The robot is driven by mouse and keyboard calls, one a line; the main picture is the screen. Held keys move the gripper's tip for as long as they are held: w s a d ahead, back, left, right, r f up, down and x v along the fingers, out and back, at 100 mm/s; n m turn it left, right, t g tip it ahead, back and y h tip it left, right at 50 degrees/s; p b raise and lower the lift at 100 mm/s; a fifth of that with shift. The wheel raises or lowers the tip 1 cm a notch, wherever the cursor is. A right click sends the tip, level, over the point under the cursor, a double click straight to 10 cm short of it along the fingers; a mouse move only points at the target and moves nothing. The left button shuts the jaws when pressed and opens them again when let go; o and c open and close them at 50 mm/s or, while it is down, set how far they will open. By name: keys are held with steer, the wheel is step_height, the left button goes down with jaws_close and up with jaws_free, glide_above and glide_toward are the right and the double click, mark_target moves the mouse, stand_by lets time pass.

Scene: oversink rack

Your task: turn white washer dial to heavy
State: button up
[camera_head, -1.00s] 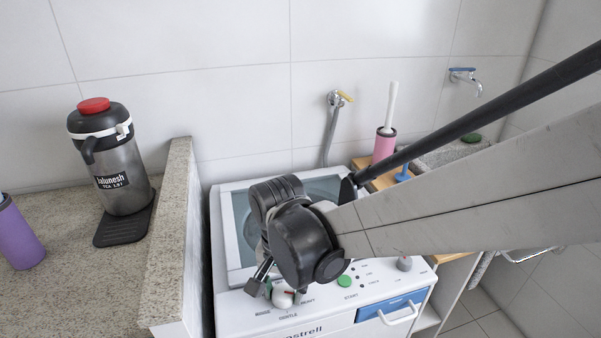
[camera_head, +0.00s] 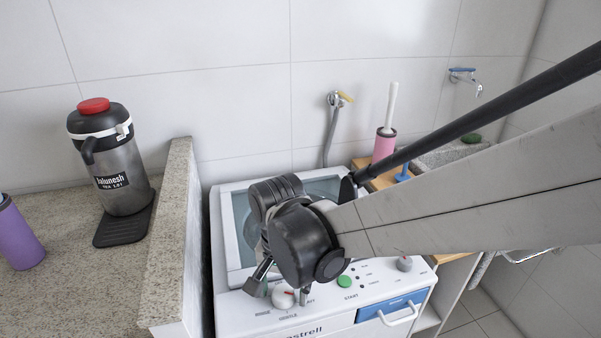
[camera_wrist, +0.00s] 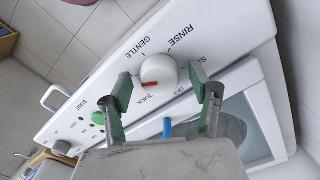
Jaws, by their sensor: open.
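The white washer (camera_head: 325,320) has a white dial (camera_head: 283,298) at the front left of its panel. The dial also shows in the wrist view (camera_wrist: 159,70), with a red mark pointing down and left there. My gripper (camera_wrist: 168,92) is open, with one green-padded finger on each side of the dial. In the head view, my gripper (camera_head: 281,290) is low over the panel. I cannot tell whether the fingers touch the dial.
A green START button (camera_head: 345,281) and a second, grey knob (camera_head: 404,263) lie to the right on the panel. A blue drawer with a white handle (camera_head: 398,314) is at the front. A granite counter (camera_head: 80,290) with a raised edge stands to the left.

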mark_target(283, 292)
step_height(283, 292, up, 12)
stand_by(0.6)
steer(key=s+d+n+t, duration=0.1)
steer(key=s+d+t, duration=0.1)
steer(key=d, duration=1)
steer(key=s+d+n+t, duration=0.1)
steer(key=s+d+t, duration=0.2)
steer(key=d, duration=1)
steer(key=shift+d+r+t, duration=0.2)
steer(key=shift+d+t, duration=0.1)
steer(key=shift+t, duration=0.8)
steer(key=shift+c, duration=0.5)
